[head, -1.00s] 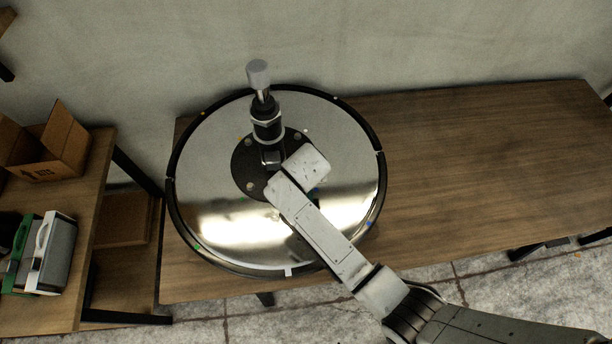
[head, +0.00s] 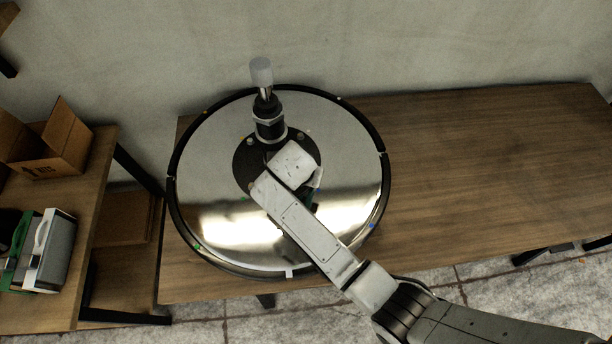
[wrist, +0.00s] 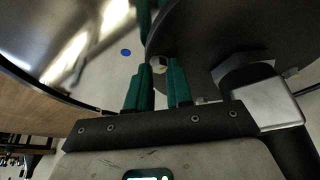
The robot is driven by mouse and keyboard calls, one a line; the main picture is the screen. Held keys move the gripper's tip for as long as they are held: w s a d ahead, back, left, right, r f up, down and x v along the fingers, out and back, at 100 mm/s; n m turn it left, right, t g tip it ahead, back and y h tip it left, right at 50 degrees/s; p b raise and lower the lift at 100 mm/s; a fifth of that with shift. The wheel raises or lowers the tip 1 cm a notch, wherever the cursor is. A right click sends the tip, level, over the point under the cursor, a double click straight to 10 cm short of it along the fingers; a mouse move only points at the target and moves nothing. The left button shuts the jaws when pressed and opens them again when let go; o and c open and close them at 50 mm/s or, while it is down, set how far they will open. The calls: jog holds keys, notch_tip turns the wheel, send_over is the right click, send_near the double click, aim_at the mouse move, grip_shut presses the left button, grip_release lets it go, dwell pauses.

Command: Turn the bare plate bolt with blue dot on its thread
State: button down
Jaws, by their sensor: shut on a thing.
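The dark round plate (head: 243,158) lies at the middle of a big shiny disc (head: 215,200); it also fills the upper right of the wrist view (wrist: 205,45). A blue dot (wrist: 126,52) is on the shiny disc beside the plate's edge; a blue mark (head: 372,226) shows near the disc's right rim in the head view. In the wrist view my gripper (wrist: 165,70) has its green fingers shut on a small pale bolt (wrist: 158,65) by the plate's edge. My wrist hides much of the plate and the fingertips in the head view. The thread is not clearly visible.
A black post with a grey cap (head: 261,72) stands on the plate, close to my wrist. A large nut (wrist: 242,68) shows right of my fingers. The wooden table (head: 480,170) is clear to the right. A cardboard box (head: 55,145) stands on the left table.

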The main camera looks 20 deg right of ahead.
jog(key=c, duration=1)
grip_release()
jog(key=b+v, duration=0.1)
jog(key=v, duration=0.9)
jog(key=shift+a+r, duration=0.1)
jog(key=shift+r, duration=0.3)
jog(key=s+d+f+n, duration=0.1)
jog(key=s+d+f, duration=0.1)
jog(key=s, duration=0.2)
jog(key=s+d+f+n+g+y+b, duration=0.1)
jog(key=s+d+f, duration=0.1)
jog(key=s, duration=0.3)
jog(key=s+d+f+n, duration=0.2)
jog(key=s+d+f, duration=0.1)
jog(key=s+d, duration=0.1)
jog(key=shift+s+g+y+b, duration=0.3)
jog(key=shift+g+y+b, duration=0.05)
jog(key=shift+g+y, duration=0.05)
jog(key=s+d+n, duration=0.1)
jog(key=s, duration=0.3)
jog(key=s+d+n, duration=0.1)
jog(key=s, duration=0.3)
jog(key=s+d+n+y+b, duration=0.1)
jog(key=s+d+n, duration=0.1)
jog(key=s, duration=0.3)
jog(key=shift+f+g, duration=0.3)
jog(key=shift+f, duration=0.05)
